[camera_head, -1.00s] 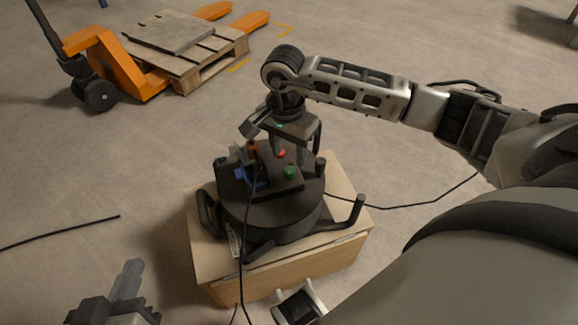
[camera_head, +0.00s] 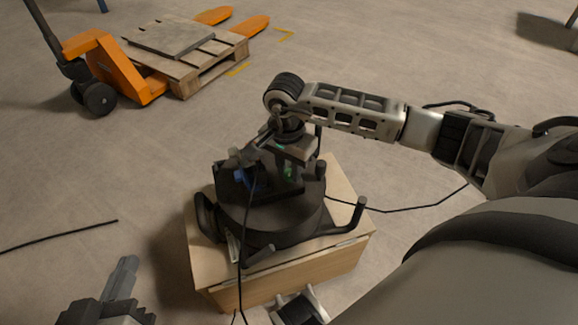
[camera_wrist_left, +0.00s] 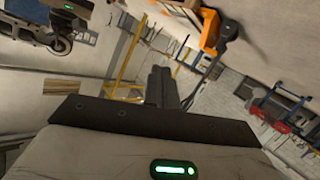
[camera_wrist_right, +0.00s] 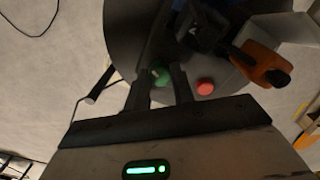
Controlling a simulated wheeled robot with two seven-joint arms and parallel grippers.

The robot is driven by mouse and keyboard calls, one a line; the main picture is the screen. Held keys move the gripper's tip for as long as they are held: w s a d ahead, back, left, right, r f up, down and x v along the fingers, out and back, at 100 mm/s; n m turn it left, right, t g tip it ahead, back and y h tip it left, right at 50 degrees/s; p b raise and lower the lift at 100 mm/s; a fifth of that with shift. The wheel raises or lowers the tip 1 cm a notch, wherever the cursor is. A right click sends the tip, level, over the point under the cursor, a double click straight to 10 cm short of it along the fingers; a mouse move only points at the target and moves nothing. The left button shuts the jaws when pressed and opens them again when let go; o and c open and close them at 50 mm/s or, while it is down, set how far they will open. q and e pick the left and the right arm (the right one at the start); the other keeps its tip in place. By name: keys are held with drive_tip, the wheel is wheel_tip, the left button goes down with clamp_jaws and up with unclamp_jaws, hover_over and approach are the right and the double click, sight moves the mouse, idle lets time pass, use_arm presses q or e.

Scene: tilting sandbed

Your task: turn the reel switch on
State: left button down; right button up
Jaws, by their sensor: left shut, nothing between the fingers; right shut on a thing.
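The black round reel (camera_head: 270,215) stands on a wooden box. Its top carries a green knob (camera_wrist_right: 160,77), a red button (camera_wrist_right: 205,87), an orange-and-black part (camera_wrist_right: 260,62) and a blue part (camera_head: 250,178). My right gripper (camera_head: 288,178) points down onto the reel top. In the right wrist view its fingers (camera_wrist_right: 160,90) stand on either side of the green knob and are shut on it. The head view mostly hides this contact. My left gripper (camera_head: 126,272) is shut and empty at the lower left, away from the reel; its fingers also show in the left wrist view (camera_wrist_left: 161,86).
The wooden box (camera_head: 290,275) is only slightly wider than the reel. Black cables run from the reel across the floor. An orange pallet jack (camera_head: 125,70) with a wooden pallet (camera_head: 185,60) stands at the back left. The floor around the box is mostly clear.

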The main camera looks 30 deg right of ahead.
use_arm(q)
drive_tip(key=shift+r, duration=0.1)
use_arm(e)
drive_tip(key=shift+m, duration=0.6)
drive_tip(key=m+p, duration=0.1)
drive_tip(key=m, duration=0.3)
drive_tip(key=shift+r, duration=0.1)
drive_tip(key=m+p, duration=0.1)
drive_tip(key=m, duration=0.1)
drive_tip(key=shift+m, duration=0.3)
drive_tip(key=m+p, duration=0.1)
drive_tip(key=m, duration=0.2)
drive_tip(key=shift+y, duration=0.3)
use_arm(q)
drive_tip(key=shift+a+f+g+y+p, duration=0.2)
drive_tip(key=shift+a+f+g+y, duration=0.1)
drive_tip(key=shift+f+g, duration=0.25)
drive_tip(key=shift+a+f+g+y+p, duration=0.15)
drive_tip(key=shift+a+f+g+y, duration=0.2)
drive_tip(key=shift+f, duration=0.4)
use_arm(e)
drive_tip(key=shift+d+m, duration=0.1)
drive_tip(key=shift+m, duration=0.6)
use_arm(q)
drive_tip(key=shift+d, duration=0.1)
